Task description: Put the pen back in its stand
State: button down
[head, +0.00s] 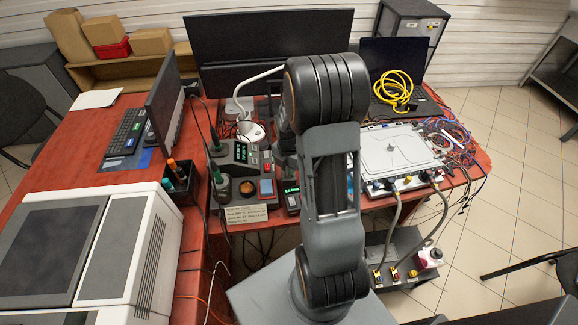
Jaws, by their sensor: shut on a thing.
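Two teal-handled pens with cords show at the left of the bench instruments: one upper pen (212,143) and one lower pen (217,174). Each stands roughly upright by a dark holder; the lower stand (223,188) is beside the control unit with a red-framed blue screen (266,188). I cannot tell which pen or stand the task means. No loose pen shows clearly.
A black box (180,186) with several capped markers stands left of the instruments. A monitor (265,45) is behind. A grey metal case (396,150), yellow coiled cable (393,90) and tangled wires (455,145) crowd the right. Hoses hang off the front edge.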

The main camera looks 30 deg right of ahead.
jog(key=shift+c, duration=2.1)
grip_release()
jog(key=shift+r, duration=0.1)
jog(key=shift+r+p, duration=2.15)
jog(key=shift+r, duration=0.55)
jog(key=shift+r, duration=0.1)
notch_tip(320, 180, up, 6)
jog(key=p, duration=0.4)
